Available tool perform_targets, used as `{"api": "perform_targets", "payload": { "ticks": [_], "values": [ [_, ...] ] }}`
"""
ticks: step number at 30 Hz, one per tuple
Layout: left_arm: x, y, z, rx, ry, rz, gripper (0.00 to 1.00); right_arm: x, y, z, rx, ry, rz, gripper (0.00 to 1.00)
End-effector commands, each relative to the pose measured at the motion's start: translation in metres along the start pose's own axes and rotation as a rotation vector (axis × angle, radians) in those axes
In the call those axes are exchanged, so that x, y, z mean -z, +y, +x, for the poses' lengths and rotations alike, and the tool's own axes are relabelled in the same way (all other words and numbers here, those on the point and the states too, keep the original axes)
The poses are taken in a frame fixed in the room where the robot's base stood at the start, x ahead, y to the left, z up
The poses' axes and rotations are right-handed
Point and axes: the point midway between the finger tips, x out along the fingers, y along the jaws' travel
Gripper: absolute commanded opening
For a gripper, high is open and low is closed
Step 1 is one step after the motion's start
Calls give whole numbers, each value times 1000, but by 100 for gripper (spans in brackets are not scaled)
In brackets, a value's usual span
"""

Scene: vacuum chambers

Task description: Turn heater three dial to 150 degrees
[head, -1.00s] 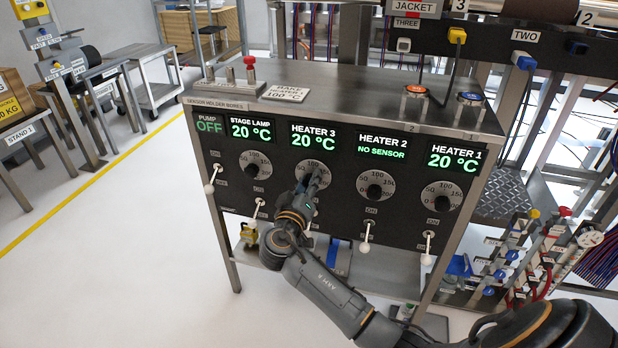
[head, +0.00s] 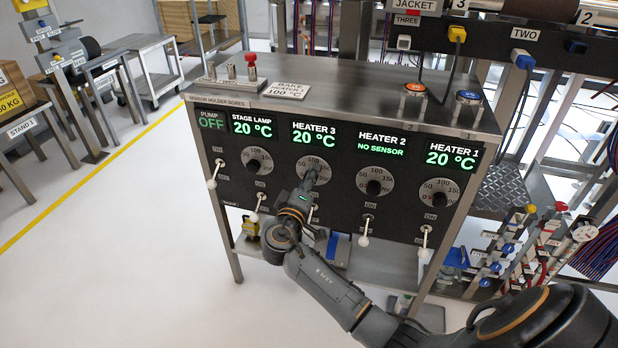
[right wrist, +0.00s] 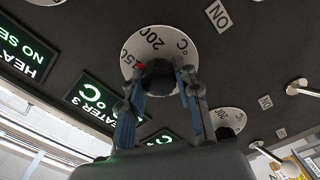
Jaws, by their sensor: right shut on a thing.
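The heater three dial (head: 325,165) is on the front panel of the steel cabinet, below the HEATER 3 display (head: 315,133), which reads 20 °C. My right gripper (head: 310,178) is shut on the dial's dark knob and covers part of its scale. In the right wrist view the gripper (right wrist: 160,88) has a finger on each side of the knob (right wrist: 160,74). A red mark on the knob lies near a partly hidden number ending in 50; 200 and °C show on the scale (right wrist: 165,38). My left gripper is out of view.
The stage lamp dial (head: 256,160), heater 2 dial (head: 375,182) and heater 1 dial (head: 438,194) are on the same panel. White toggle levers stick out below, including heater 2's (head: 365,232). A card (head: 287,91) about baking heater 1 stands on the cabinet top.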

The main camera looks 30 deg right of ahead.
Motion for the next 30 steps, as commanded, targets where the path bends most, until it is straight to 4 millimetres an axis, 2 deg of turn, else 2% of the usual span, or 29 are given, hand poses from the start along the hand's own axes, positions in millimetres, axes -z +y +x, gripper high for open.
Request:
{"api": "perform_targets", "payload": {
  "ticks": [6,7,10,19,22,26,30],
  "values": [
    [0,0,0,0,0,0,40,0,0,0,1,1,0,1],
    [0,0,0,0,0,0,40,0,0,0,1,1,1,34],
    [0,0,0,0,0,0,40,0,0,0,1,1,1,55],
    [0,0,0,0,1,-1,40,0,0,-1,1,1,1,56],
    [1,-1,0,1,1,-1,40,0,-1,-6,2,1,1,56],
    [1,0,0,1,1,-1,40,0,-2,-26,4,1,1,56],
    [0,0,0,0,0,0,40,0,-2,-57,5,1,3,56]
  ]
}}
